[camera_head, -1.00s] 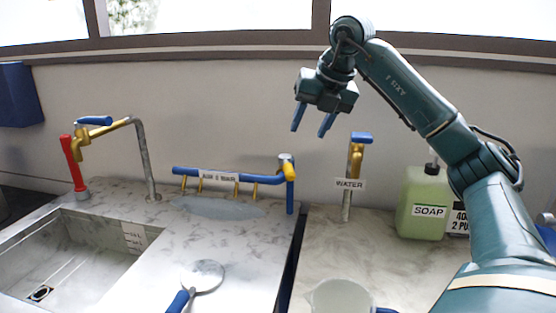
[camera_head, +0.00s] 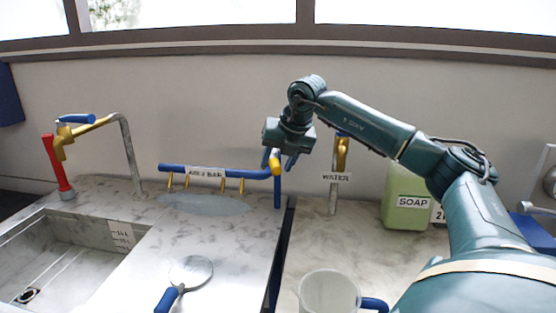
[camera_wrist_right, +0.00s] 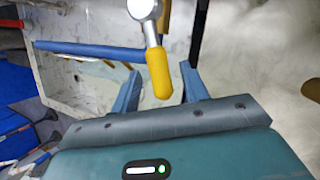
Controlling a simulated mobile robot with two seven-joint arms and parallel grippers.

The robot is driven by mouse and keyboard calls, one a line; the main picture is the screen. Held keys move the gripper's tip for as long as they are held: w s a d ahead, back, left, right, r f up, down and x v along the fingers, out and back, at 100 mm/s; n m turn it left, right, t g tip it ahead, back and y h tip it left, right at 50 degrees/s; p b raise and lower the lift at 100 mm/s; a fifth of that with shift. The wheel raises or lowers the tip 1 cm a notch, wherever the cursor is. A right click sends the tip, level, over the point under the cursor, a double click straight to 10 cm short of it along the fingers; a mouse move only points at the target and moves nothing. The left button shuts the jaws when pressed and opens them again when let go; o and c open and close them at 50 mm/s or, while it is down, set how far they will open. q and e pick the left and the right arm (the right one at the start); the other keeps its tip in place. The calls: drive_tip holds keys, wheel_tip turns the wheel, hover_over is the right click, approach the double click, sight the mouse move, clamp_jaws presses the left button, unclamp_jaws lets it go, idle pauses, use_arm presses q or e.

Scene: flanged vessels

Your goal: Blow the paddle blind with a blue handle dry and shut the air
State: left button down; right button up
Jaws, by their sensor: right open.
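The paddle blind (camera_head: 190,271), a round grey disc with a blue handle, lies on the counter right of the sink. The blue air bar (camera_head: 222,173), with several brass nozzles, stands behind it above a wet-looking grey patch. At its right end is a valve with a yellow lever (camera_head: 276,163). My right gripper (camera_head: 279,161) is open at this lever. In the right wrist view, the yellow lever (camera_wrist_right: 158,72) extends between the two blue fingers, with gaps on both sides. My left gripper is not in view.
A sink (camera_head: 70,250) with a tap (camera_head: 80,132) is at left. The water tap (camera_head: 335,180), soap jug (camera_head: 406,200) and a pale pitcher (camera_head: 329,291) with a blue handle are right of the dark gap. The counter around the paddle blind is clear.

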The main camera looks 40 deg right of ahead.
drive_tip(key=shift+c, duration=0.2)
clamp_jaws()
idle(0.4)
